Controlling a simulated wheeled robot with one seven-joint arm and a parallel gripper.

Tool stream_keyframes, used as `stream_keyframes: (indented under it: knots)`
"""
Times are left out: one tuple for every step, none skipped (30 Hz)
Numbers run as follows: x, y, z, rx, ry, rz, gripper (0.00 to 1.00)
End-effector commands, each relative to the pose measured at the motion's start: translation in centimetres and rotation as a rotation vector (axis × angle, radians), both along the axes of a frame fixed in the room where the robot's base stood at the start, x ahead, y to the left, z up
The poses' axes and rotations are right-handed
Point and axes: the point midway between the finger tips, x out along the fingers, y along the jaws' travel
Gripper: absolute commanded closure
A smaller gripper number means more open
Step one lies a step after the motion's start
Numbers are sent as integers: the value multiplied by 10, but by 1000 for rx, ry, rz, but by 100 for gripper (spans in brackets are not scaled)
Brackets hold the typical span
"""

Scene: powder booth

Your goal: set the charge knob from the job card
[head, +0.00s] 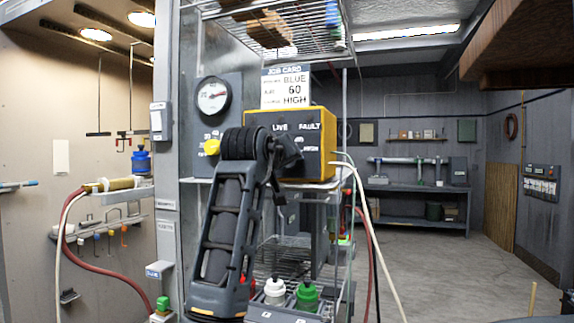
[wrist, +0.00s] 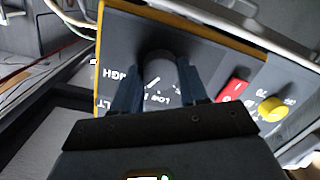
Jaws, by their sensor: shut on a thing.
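The job card (head: 285,88) stands above the yellow-edged control box (head: 322,140) in the head view. It reads BLUE, 60 and HIGH. The box face carries LIVE and FAULT labels; my arm covers much of it. In the wrist view, the grey charge knob (wrist: 160,66) sits on the dark panel, with HIGH printed to its left and LOW below it. My gripper (wrist: 160,80) has one finger on each side of the knob and is shut on it. A white line shows by the knob's lower edge; I cannot tell surely which mark it points at.
A red switch (wrist: 234,91) and a yellow knob (wrist: 272,108) sit right of the charge knob. A gauge (head: 213,96) is at the box's upper left. Wire shelf (head: 270,22) hangs above; white and green bottles (head: 306,297) stand below. Hoses run beside the rack.

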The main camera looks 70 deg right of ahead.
Motion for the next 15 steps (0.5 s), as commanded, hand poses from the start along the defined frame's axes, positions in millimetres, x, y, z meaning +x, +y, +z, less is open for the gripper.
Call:
stream_keyframes:
  knots:
    - [-1, -1, -6, 10, -41, -3, 87]
    - [-1, -1, -6, 12, -70, -3, 87]
    - [-1, -1, -6, 15, -108, -3, 87]
    - [-2, -1, -6, 18, -136, -3, 87]
    - [-2, -1, -6, 20, -165, -3, 87]
    - [-2, -1, -6, 23, -202, -3, 87]
    - [-2, -1, -6, 26, -229, -4, 87]
    - [-2, -1, -6, 28, -258, -3, 87]
    - [-2, -1, -6, 31, -294, -3, 87]
    - [-2, -1, -6, 32, -321, -3, 87]
    - [-2, -1, -6, 35, -347, -3, 87]
    - [-2, -1, -6, 38, -380, -3, 87]
    - [-2, -1, -6, 39, -405, -4, 87]
    - [-2, -1, -6, 42, -428, -4, 87]
    - [-2, -1, -7, 44, -457, -3, 87]
